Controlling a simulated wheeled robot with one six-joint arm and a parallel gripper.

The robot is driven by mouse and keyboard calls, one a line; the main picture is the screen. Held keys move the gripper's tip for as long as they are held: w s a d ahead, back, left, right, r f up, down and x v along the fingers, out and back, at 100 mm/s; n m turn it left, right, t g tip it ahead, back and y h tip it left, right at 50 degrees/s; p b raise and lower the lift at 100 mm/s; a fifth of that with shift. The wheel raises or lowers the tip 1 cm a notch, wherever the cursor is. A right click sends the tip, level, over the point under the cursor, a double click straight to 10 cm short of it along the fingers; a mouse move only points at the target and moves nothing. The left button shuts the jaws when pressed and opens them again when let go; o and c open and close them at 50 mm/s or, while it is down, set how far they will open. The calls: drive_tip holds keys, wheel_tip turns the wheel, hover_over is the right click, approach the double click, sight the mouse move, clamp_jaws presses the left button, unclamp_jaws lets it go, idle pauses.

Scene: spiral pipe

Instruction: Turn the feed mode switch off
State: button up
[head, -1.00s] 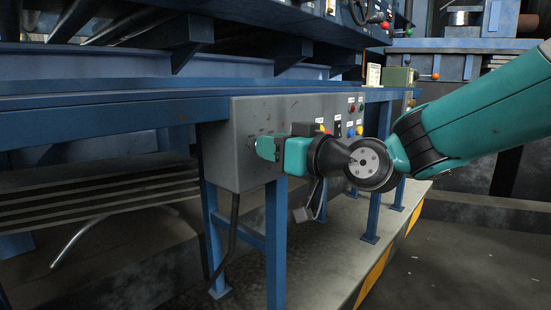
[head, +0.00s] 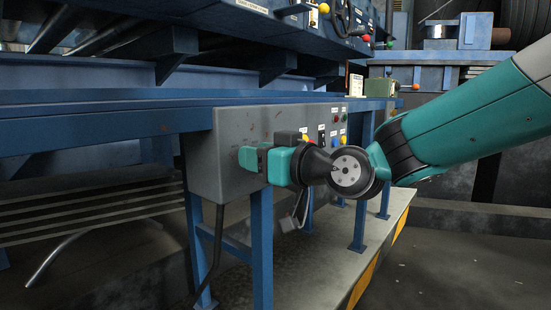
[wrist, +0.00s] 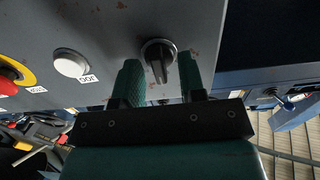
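A black rotary switch (wrist: 159,72) with a bar-shaped knob sits on the grey control box, upper middle in the wrist view. No label for it can be read, so I cannot confirm it is the feed mode switch. My gripper (wrist: 157,64) is open, with one green finger on each side of the knob. Gaps show between knob and fingers; contact cannot be made out. In the head view my gripper (head: 262,160) is at the front face of the grey control box (head: 225,130) and hides the switch.
A white button (wrist: 71,62) labelled JOG and a red button (wrist: 8,84) on a yellow ring are left of the switch in the wrist view. A blue bench beam (head: 90,122) runs above and left of the box. Open floor (head: 460,265) lies at right.

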drive_tip(key=v, duration=1.7)
drive_tip(key=shift+s+d+b, duration=0.15)
drive_tip(key=shift+s+b, duration=0.05)
drive_tip(key=shift+b, duration=0.2)
